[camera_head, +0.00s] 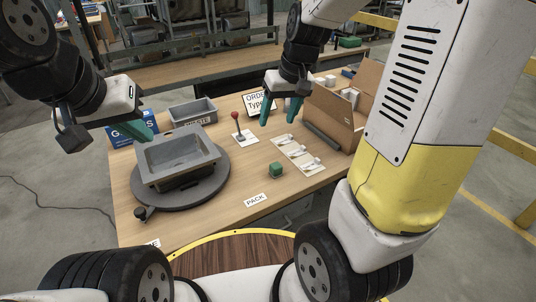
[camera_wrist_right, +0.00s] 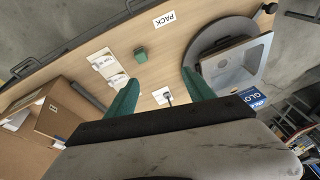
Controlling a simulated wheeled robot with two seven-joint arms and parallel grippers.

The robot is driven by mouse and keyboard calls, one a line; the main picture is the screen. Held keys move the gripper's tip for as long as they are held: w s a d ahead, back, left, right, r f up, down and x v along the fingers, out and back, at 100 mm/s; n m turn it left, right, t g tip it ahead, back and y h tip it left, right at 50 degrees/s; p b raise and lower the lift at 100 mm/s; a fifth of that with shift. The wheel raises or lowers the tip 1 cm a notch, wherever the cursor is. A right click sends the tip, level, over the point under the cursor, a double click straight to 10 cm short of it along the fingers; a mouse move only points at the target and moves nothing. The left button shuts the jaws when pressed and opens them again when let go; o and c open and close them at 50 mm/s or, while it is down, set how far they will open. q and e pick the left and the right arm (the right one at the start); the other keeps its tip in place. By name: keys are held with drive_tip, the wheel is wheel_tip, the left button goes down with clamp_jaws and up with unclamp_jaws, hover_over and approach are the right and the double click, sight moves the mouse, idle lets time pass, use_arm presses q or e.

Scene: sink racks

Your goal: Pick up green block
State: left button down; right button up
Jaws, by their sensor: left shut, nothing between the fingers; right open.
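The green block (camera_head: 275,170) sits on the wooden table near its front edge, behind the PACK label. It also shows in the right wrist view (camera_wrist_right: 140,55), beyond and between my right fingertips and apart from them. My right gripper (camera_head: 281,112) is open and empty, raised above the table behind the block; its green fingers show in the wrist view (camera_wrist_right: 160,88). My left gripper (camera_head: 143,131) is shut and empty, above the left part of the table near the blue sign.
A grey sink-like bin (camera_head: 180,160) stands on a dark round turntable (camera_head: 205,196) at left. A red-knobbed lever (camera_head: 237,127), white tags on a board (camera_head: 296,153) and an open cardboard box (camera_head: 333,118) are around the block. The wood around the block is clear.

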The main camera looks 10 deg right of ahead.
drive_tip(key=w+f+n+g+h, duration=0.1)
drive_tip(key=w+f, duration=0.2)
drive_tip(key=f, duration=0.3)
drive_tip(key=w+f+g, duration=0.1)
drive_tip(key=w+f, duration=0.2)
drive_tip(key=f, duration=0.2)
drive_tip(key=h, duration=0.1)
hover_over(276, 165)
drive_tip(key=shift+n+g, duration=0.4)
wheel_tip(276, 165, down, 8)
drive_tip(key=shift+a+r, duration=0.1)
wheel_tip(276, 165, down, 8)
drive_tip(key=shift+w+r, duration=0.1)
clamp_jaws()
